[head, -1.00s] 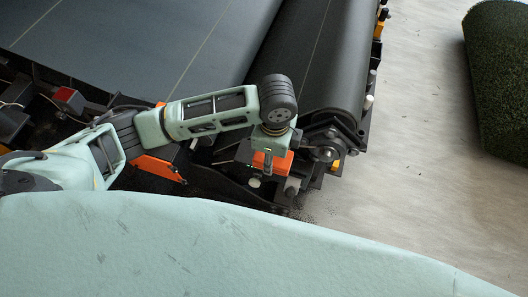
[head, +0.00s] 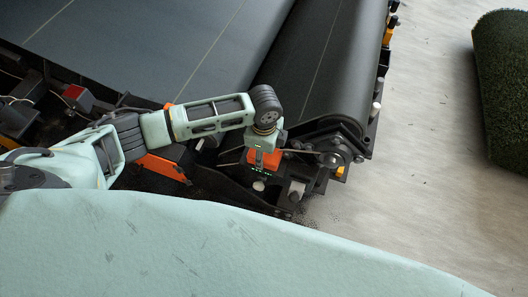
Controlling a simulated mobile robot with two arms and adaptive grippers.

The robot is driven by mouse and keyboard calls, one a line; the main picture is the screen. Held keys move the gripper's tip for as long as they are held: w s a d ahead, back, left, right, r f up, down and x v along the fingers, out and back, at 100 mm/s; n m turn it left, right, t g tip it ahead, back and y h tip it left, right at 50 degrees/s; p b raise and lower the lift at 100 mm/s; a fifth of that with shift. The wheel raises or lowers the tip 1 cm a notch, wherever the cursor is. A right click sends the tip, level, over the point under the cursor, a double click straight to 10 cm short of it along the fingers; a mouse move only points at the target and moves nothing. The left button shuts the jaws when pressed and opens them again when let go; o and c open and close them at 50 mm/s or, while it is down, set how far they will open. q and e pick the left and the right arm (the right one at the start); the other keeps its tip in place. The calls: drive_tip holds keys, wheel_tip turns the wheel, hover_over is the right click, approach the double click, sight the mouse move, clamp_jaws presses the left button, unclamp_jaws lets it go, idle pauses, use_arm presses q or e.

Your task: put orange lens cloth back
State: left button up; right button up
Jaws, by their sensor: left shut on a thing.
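My left arm comes in from the left over the machine, and my left gripper (head: 263,163) points down at its end, beside the near end of the dark roller. An orange piece (head: 272,157), which looks like the orange lens cloth, shows right at the gripper, and the gripper is shut on it. The fingertips are small and partly hidden, so the exact grip is hard to see. My right gripper is not in view.
The dark roller (head: 335,65) and wide dark belt (head: 160,45) fill the back. Brackets and bolts (head: 335,160) stick out close right of the gripper. An orange machine part (head: 160,166) lies left. Bare floor (head: 430,170) and a turf roll (head: 505,90) are at right.

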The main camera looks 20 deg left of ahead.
use_arm(q)
drive_tip(key=shift+f, duration=0.15)
drive_tip(key=o, duration=1)
wheel_tip(320, 180, up, 12)
drive_tip(key=shift+r, duration=0.2)
